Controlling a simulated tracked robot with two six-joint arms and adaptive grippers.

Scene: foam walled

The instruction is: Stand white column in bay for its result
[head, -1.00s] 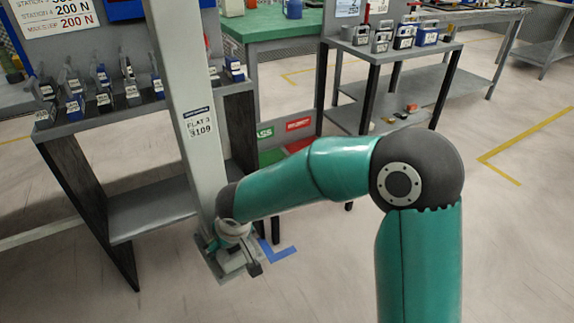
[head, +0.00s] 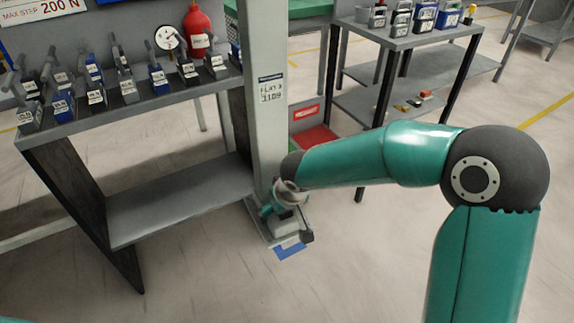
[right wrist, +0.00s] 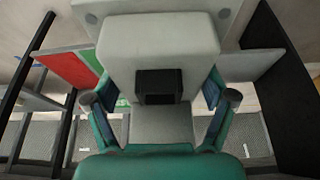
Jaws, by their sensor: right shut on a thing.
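The white column (head: 262,150) is tall and pale grey, with a label on its upper part, and looks close to upright in the head view. Its top is out of view. My right gripper (head: 285,212) is shut on it low down, near its foot. In the right wrist view my fingers (right wrist: 160,98) lie on both sides of a pale block with a dark rectangle. A red bay panel (head: 316,137) and a partly hidden green one (head: 293,148) are behind the column, to its right. Whether the foot touches the floor I cannot tell. My left gripper is not in view.
A grey bench (head: 140,105) with several labelled weights stands left, close beside the column. A blue floor mark (head: 290,248) lies at the column's foot. Another bench (head: 400,38) is at the back right. Front floor is clear.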

